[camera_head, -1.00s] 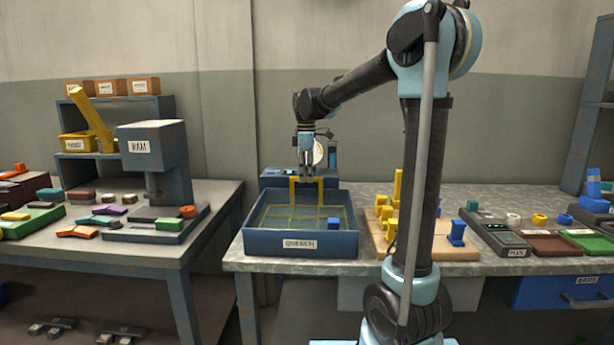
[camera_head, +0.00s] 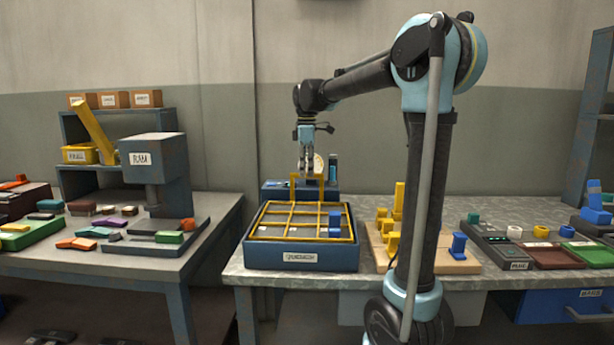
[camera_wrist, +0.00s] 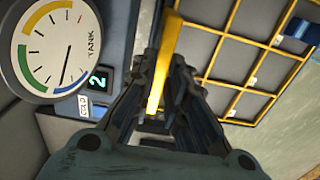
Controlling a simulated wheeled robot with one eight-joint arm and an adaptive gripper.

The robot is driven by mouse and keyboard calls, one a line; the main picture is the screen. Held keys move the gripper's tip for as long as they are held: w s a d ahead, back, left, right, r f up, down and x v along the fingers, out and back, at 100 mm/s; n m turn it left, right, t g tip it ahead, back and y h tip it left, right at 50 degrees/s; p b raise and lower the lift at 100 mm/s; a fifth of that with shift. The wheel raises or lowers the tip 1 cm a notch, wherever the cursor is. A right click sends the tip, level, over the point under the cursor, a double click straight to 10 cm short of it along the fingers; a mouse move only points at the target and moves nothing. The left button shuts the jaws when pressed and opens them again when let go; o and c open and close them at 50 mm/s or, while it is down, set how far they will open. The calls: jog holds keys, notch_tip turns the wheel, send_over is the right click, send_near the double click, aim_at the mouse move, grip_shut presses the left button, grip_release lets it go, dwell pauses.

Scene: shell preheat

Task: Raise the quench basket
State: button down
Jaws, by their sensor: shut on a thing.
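The quench basket is a yellow grid frame (camera_head: 303,238) that shows at the top of the dark blue tank labelled QUENCH (camera_head: 301,257). Its yellow handle (camera_head: 293,185) stands up at the back, and my gripper (camera_head: 306,178) is shut on it. In the wrist view my gripper's dark fingers (camera_wrist: 165,95) close around the yellow handle bar (camera_wrist: 167,55). The basket's yellow grid (camera_wrist: 232,38) shows at the upper right there. A blue block (camera_head: 335,224) stands in the basket's right side. The fingertips' exact contact is partly hidden.
Behind the tank is a unit with a round dial marked TANK (camera_wrist: 62,48) and a display reading 2 (camera_wrist: 98,79). A wooden board with yellow pieces (camera_head: 378,252) stands close on the right. The ram press (camera_head: 152,160) is on the left table.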

jog(key=shift+w+r, duration=0.1)
jog(key=shift+w, duration=0.1)
jog(key=c, duration=1.6)
grip_release()
jog(key=shift+s, duration=0.1)
notch_tip(320, 180, up, 12)
